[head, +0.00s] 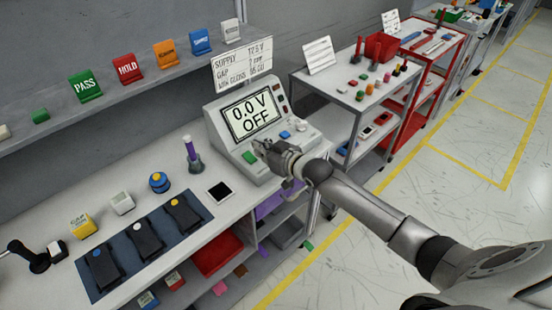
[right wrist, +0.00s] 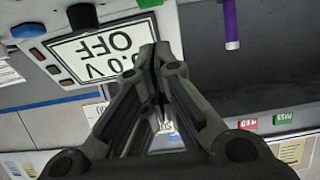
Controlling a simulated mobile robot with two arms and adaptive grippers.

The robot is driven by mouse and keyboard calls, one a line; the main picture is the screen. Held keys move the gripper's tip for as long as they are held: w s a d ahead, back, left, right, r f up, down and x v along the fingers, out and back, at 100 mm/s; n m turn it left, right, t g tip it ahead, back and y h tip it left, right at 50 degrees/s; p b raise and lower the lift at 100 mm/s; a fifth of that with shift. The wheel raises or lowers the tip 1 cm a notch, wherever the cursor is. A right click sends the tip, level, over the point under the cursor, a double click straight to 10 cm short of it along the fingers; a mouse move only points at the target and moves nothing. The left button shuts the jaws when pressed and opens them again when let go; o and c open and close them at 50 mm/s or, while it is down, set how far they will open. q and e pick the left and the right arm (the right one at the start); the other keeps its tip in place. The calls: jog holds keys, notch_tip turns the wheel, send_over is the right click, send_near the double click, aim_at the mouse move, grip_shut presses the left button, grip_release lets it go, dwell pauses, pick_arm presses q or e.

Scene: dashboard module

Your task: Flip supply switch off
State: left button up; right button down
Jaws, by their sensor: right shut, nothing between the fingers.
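The grey power supply (head: 222,137) stands on the bench, and its tilted screen (head: 252,114) reads "0.0 V OFF". The screen also shows upside down in the right wrist view (right wrist: 88,52). A green button (head: 249,157), a blue button (head: 284,134) and a white knob (head: 301,125) sit on the panel below the screen. My right gripper (head: 260,146) is shut and empty, over the front panel between the green and blue buttons. It also shows shut in the wrist view (right wrist: 154,55). I cannot make out the supply switch; the gripper covers part of the panel. My left gripper is not in view.
A shelf (head: 55,125) with coloured signs runs behind. Carts (head: 335,95) stand to the right.

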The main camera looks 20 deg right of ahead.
jog(key=s+d+b, duration=0.1)
jog(key=s+d, duration=0.1)
jog(key=s, duration=0.3)
jog(key=shift+s+r, duration=0.15)
jog(key=shift+s, duration=0.2)
